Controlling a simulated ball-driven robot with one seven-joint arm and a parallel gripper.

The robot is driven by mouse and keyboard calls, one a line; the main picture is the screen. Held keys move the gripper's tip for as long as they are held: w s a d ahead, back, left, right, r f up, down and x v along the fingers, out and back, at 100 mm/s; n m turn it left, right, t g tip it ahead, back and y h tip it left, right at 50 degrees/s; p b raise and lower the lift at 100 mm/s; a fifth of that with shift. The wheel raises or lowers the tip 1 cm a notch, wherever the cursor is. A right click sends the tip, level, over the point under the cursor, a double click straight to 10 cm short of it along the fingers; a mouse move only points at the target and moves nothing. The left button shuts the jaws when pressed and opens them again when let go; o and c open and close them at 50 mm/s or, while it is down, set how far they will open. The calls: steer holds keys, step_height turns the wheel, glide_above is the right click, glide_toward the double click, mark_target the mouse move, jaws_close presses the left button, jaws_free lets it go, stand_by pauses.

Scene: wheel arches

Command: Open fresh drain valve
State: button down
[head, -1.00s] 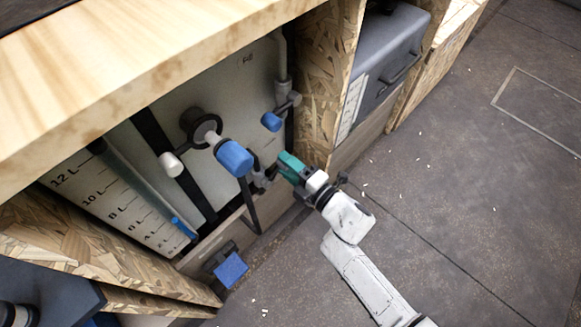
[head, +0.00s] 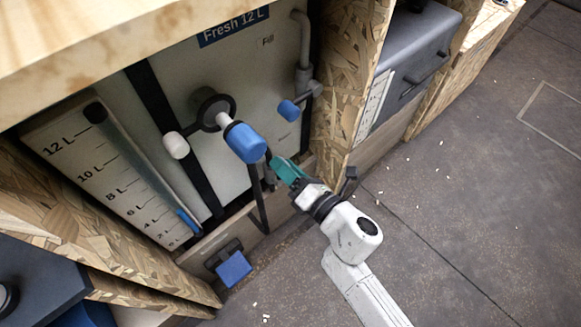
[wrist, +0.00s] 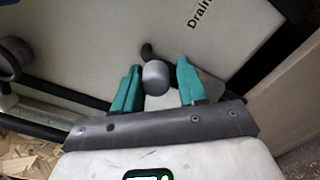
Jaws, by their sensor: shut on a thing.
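The fresh water tank (head: 180,95), labelled "Fresh 12 L", stands in a wooden bay. My gripper (head: 283,170) has teal fingers and reaches the lower right of the tank's front, close to the bay's right panel. In the wrist view, my gripper (wrist: 157,82) has one finger on each side of a grey rounded drain valve part (wrist: 156,77), and it is shut on it. A dark curved piece shows just behind that part. The word "Drain" (wrist: 200,12) is printed on the panel above. In the head view the valve is mostly hidden by my fingers.
A large blue-ended fitting (head: 245,142) and a smaller blue knob (head: 289,110) stick out near my gripper. A dark hanging bar and a blue pedal-like piece (head: 234,268) are lower left. Wooden panel (head: 352,80) is close on the right. The floor at right is open.

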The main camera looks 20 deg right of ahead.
steer(key=shift+s+a+f+n, duration=0.2)
steer(key=shift+a+n, duration=0.1)
steer(key=shift+a, duration=0.25)
steer(key=c, duration=0.6)
jaws_free()
steer(key=shift+d, duration=0.1)
steer(key=v, duration=1)
steer(key=shift+s+d+p, duration=0.15)
steer(key=shift+s+p, duration=0.15)
steer(key=shift+p, duration=0.1)
steer(key=shift+r, duration=0.1)
